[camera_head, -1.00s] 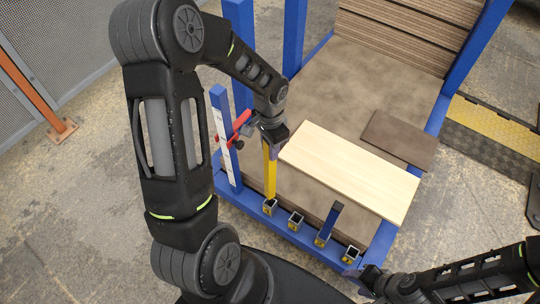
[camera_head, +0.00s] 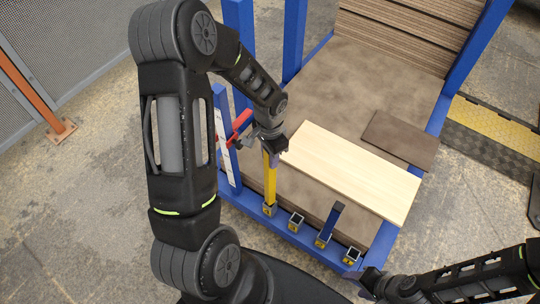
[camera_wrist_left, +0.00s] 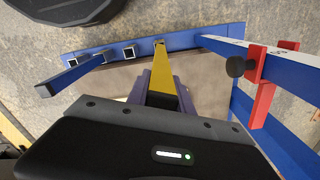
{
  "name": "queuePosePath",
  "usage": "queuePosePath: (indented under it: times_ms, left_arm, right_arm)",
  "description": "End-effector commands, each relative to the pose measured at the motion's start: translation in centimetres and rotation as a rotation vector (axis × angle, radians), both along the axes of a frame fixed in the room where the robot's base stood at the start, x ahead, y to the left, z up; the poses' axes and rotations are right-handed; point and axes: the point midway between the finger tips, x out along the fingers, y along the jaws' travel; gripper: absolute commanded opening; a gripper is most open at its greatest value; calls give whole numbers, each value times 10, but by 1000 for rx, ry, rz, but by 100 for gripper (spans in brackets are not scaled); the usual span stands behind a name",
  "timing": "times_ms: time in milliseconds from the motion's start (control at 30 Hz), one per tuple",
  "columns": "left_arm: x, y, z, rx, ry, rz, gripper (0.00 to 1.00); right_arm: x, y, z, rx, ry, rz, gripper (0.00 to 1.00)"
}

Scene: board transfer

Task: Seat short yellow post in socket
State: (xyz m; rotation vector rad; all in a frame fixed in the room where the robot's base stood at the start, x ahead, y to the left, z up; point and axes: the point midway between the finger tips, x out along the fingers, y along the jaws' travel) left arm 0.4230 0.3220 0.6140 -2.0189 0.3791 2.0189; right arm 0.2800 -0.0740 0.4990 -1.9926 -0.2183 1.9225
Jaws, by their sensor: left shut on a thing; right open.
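The yellow post (camera_head: 270,182) stands roughly upright at the left-most socket (camera_head: 269,210) on the blue frame's front edge. Its lower end appears to be inside the socket mouth; the depth cannot be told. My left gripper (camera_head: 271,146) is shut on the post's upper part. In the left wrist view the yellow post (camera_wrist_left: 163,76) runs from between my left gripper's fingers (camera_wrist_left: 163,95) to the socket, which is mostly hidden by the post. My right gripper (camera_head: 370,284) is open and empty at the lower right, near the frame's front corner.
Two empty sockets (camera_head: 295,221) (camera_head: 351,255) and a short blue post (camera_head: 330,222) in another socket line the front edge. A tall blue upright with a white scale (camera_head: 225,150) and red clamp (camera_head: 238,126) stands close left. A pale board (camera_head: 350,170) lies behind.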

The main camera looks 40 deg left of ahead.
Motion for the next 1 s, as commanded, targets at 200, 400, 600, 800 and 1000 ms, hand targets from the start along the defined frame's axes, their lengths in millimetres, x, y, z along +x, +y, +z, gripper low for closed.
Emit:
queuePosePath:
  times_ms: [200,400,600,800,1000]
  left_arm:
    - [0,0,-3,0,0,0,28]
    - [0,0,-3,0,0,0,44]
    - [0,0,-3,0,0,0,49]
    - [0,0,2,0,0,0,49]
    - [1,1,22,1,-4,1,49]
  right_arm:
    - [0,0,-2,0,0,0,52]
    - [0,0,-2,0,0,0,52]
    - [0,0,-2,0,0,0,52]
    - [0,0,1,0,0,0,52]
    - [0,0,11,0,0,-1,52]
